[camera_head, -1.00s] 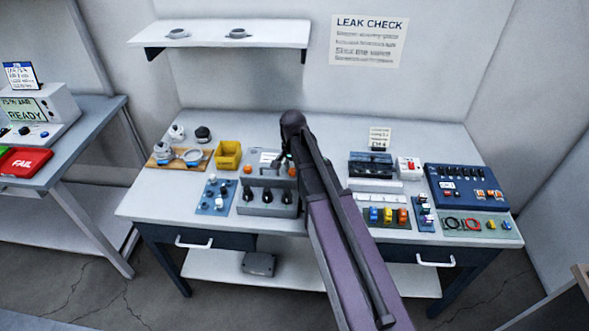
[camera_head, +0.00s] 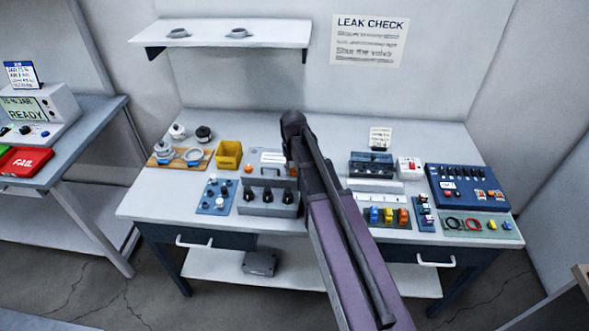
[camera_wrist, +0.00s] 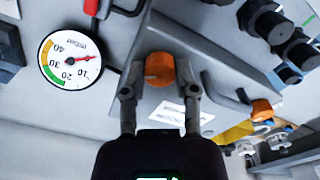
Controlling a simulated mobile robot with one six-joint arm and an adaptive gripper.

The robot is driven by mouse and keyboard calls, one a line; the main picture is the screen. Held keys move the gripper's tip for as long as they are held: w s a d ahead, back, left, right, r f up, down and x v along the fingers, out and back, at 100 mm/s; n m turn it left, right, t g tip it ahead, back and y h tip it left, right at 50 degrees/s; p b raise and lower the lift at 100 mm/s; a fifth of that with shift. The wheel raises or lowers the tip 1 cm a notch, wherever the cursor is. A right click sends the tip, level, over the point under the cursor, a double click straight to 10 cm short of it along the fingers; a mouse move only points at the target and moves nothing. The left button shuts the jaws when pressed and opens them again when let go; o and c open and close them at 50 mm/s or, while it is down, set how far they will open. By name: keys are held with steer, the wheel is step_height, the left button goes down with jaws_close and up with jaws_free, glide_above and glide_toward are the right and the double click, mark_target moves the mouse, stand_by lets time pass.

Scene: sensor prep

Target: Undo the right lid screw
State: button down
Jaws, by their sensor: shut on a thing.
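The right lid screw (camera_wrist: 159,68) is an orange knob on the grey lid, between my fingertips in the wrist view. My gripper (camera_wrist: 158,80) is shut on it, one finger on each side. The left lid screw (camera_wrist: 262,109) is a matching orange knob at the lid's other end, standing free; it also shows in the head view (camera_head: 248,168). The lid (camera_wrist: 196,62) is a grey plate with a white label and a bar handle. In the head view my arm covers the gripper's fingers and most of the right screw.
A round mbar gauge (camera_wrist: 69,58) is close beside my gripper. A grey block with black knobs (camera_head: 267,203) stands in front of the lid. A yellow bin (camera_head: 228,154) is to the left, and a dark device (camera_head: 371,164) to the right of my arm.

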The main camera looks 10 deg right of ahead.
steer(key=n, duration=0.6)
steer(key=shift+s+n, duration=0.2)
steer(key=shift+n, duration=0.1)
steer(key=n, duration=0.5)
steer(key=shift+n, duration=0.3)
steer(key=shift+c, duration=1.9)
jaws_free()
steer(key=shift+w, duration=0.1)
steer(key=shift+r, duration=0.1)
